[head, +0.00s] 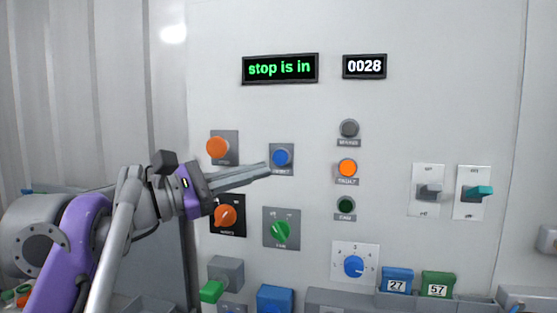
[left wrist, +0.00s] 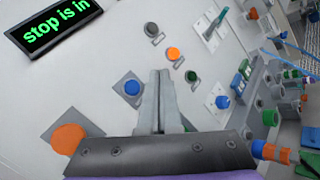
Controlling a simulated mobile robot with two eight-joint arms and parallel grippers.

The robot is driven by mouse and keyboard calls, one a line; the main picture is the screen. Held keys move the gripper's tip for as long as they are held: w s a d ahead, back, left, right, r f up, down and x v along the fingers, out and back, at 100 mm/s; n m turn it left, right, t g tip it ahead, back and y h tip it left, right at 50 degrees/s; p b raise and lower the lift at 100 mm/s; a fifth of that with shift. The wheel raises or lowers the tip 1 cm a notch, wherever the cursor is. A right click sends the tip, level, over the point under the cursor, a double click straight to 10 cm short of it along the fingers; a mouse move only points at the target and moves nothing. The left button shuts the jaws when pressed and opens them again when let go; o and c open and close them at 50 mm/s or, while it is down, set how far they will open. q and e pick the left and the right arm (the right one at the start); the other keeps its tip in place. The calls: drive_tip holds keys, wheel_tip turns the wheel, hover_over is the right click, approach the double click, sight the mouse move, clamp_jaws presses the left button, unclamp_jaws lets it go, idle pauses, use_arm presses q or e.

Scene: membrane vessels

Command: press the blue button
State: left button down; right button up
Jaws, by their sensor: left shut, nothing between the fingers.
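The round blue button (head: 282,157) sits on a small grey plate on the upright white panel. My left gripper (head: 266,170) is shut and empty, its tips just left of and below the button in the head view. Whether the tips touch the panel or stand off from it I cannot tell. In the left wrist view the blue button (left wrist: 131,88) shows clear, to the left of the shut fingers (left wrist: 160,76). My right gripper is in neither view.
An orange button (head: 217,147) is left of the blue one. An orange knob (head: 226,216) and a green knob (head: 280,231) are below. Lamps (head: 347,168) and switches (head: 430,191) are to the right. The green display (head: 280,68) reads "stop is in"; the counter (head: 364,66) reads 0028.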

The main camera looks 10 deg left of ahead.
sight(280, 158)
use_arm(q)
drive_tip(key=w+p, duration=0.2)
drive_tip(key=w, duration=0.7)
drive_tip(key=shift+d, duration=0.15)
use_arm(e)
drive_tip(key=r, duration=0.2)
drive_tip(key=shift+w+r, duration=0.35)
use_arm(q)
drive_tip(key=shift+s, duration=0.1)
idle(1.5)
drive_tip(key=shift+w+f+p, duration=0.1)
drive_tip(key=shift+w+p, duration=0.3)
drive_tip(key=shift+w, duration=0.1)
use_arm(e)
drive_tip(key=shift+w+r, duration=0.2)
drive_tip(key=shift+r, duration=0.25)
